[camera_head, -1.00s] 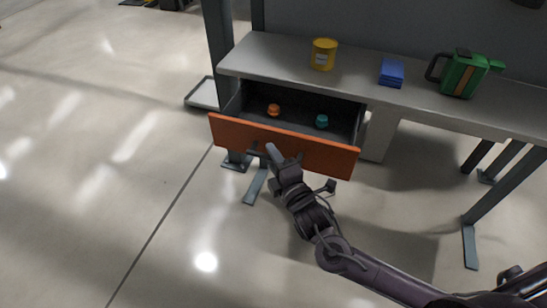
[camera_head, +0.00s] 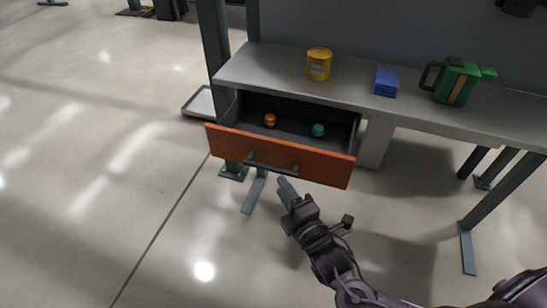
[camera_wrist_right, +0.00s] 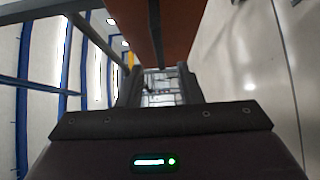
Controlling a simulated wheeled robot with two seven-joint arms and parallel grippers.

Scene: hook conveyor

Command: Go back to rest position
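My right gripper (camera_head: 287,190) is in front of and below the handle (camera_head: 270,168) of the orange drawer front (camera_head: 230,143), apart from it. In the right wrist view my gripper's two fingers (camera_wrist_right: 158,88) stand apart with nothing between them. The orange drawer front (camera_wrist_right: 180,25) also shows there, just above the fingers. The drawer is pulled out of the workbench. A small orange object (camera_head: 270,120) and a small teal object (camera_head: 318,130) lie inside it. My left gripper is not in view.
A grey tray (camera_head: 199,103) lies on the floor left of the bench. The floor at left is clear.

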